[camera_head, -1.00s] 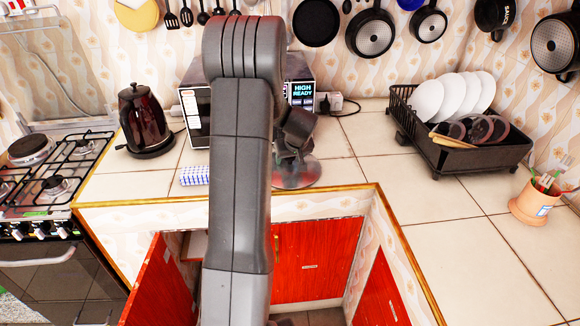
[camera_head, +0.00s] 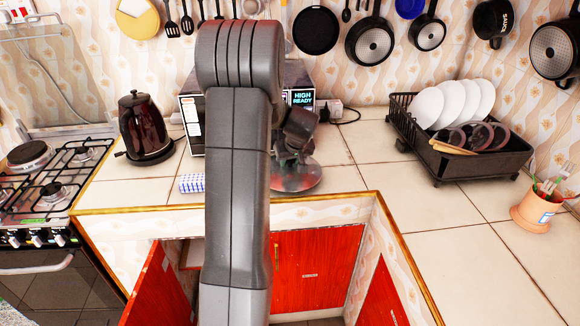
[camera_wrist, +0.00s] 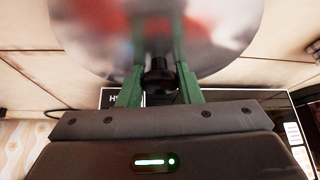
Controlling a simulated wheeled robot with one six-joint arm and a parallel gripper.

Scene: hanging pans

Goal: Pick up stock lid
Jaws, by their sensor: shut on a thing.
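The stock lid (camera_head: 300,180) is a round, shiny, reflective disc over the counter, just behind its front edge in the head view. My arm hides its left part. In the wrist view the lid (camera_wrist: 85,35) fills the top of the picture, and its dark knob (camera_wrist: 158,80) sits between my green fingers. My gripper (camera_wrist: 158,86) is shut on this knob; in the head view my gripper (camera_head: 292,150) is above the lid, partly hidden by my arm. I cannot tell whether the lid touches the counter.
A microwave (camera_head: 300,84) stands behind my arm. A dark kettle (camera_head: 145,125) and a blue-checked cloth (camera_head: 191,183) are to the left. A dish rack with plates (camera_head: 480,160) is to the right. Pans (camera_head: 370,42) hang above. The right counter (camera_head: 440,245) is mostly clear.

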